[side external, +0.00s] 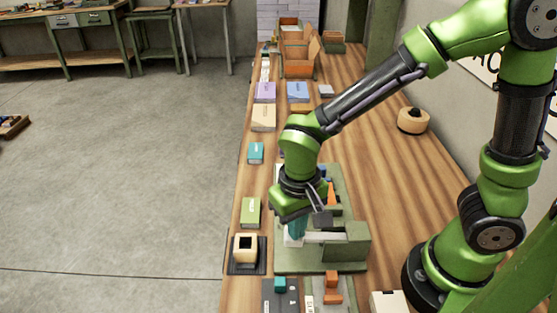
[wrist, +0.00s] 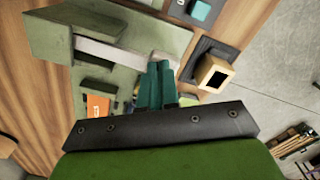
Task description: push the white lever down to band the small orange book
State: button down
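The white lever (side external: 326,237) reaches left from a green block on the green banding press (side external: 318,263). In the wrist view the lever (wrist: 108,53) runs from the block toward my fingertips. My gripper (side external: 296,230) points down at the lever's free end; in the wrist view its teal fingers (wrist: 157,72) lie close together with nothing visible between them. Whether they touch the lever cannot be told. An orange piece (side external: 331,193), likely the small orange book, is behind my gripper on the press; it also shows in the wrist view (wrist: 97,107), partly hidden by my gripper body.
A cream box with a dark opening (side external: 245,248) stands on a black pad left of the press. A round wooden piece (side external: 413,121) sits at right. Bare wood lies right of the press.

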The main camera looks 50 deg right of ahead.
jog(key=shift+f, duration=1.7)
dwell(0.4)
jog(key=shift+r, duration=4.55)
jog(key=shift+f+n, duration=0.15)
jog(key=shift+n, duration=0.25)
jog(key=s+d+r+m+t+y, duration=0.1)
jog(key=s+d+r+t+y, duration=0.1)
jog(key=d+r+t, duration=0.5)
jog(key=s+d+r, duration=0.1)
jog(key=d+r, duration=0.2)
jog(key=d, duration=0.2)
jog(key=shift+d+r+m, duration=0.3)
jog(key=shift+m, duration=0.1)
